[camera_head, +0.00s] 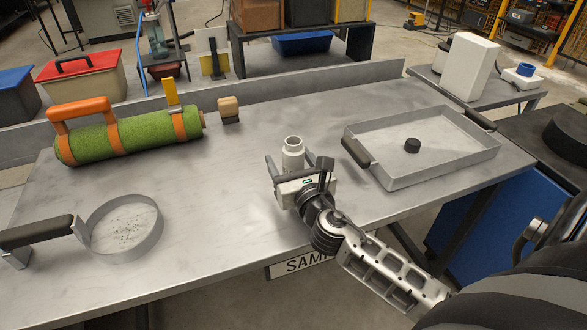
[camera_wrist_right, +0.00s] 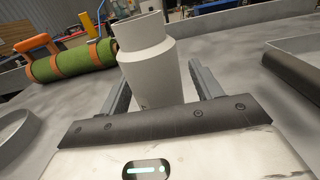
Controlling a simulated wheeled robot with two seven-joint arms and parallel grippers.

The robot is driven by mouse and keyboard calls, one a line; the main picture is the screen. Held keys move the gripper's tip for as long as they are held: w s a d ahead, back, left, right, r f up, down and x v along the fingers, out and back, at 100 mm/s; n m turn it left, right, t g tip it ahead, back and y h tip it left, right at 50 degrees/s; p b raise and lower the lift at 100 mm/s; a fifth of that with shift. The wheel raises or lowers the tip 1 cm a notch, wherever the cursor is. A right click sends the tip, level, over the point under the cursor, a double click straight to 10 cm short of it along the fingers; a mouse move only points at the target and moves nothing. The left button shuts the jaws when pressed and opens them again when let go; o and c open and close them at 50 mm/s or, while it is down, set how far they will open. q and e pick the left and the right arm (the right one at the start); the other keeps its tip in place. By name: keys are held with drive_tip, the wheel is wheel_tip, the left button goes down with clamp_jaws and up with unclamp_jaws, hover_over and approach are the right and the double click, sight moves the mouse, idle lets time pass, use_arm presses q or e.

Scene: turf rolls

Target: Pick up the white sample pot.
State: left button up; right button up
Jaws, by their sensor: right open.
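The white sample pot (camera_head: 292,154) stands upright near the middle of the grey metal table, and it also shows in the right wrist view (camera_wrist_right: 150,62). My right gripper (camera_head: 298,164) is open around the pot, with one finger on each side of it. In the right wrist view the fingers (camera_wrist_right: 162,88) flank the pot's body, and a gap shows at the right finger. The palm hides the pot's base there. My left gripper is not in view.
A green turf roll (camera_head: 90,142) with orange straps and a small wooden block (camera_head: 229,110) lie at the back left. A round sieve (camera_head: 128,230) is at the front left.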

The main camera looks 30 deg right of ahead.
drive_tip(key=c, duration=1.2)
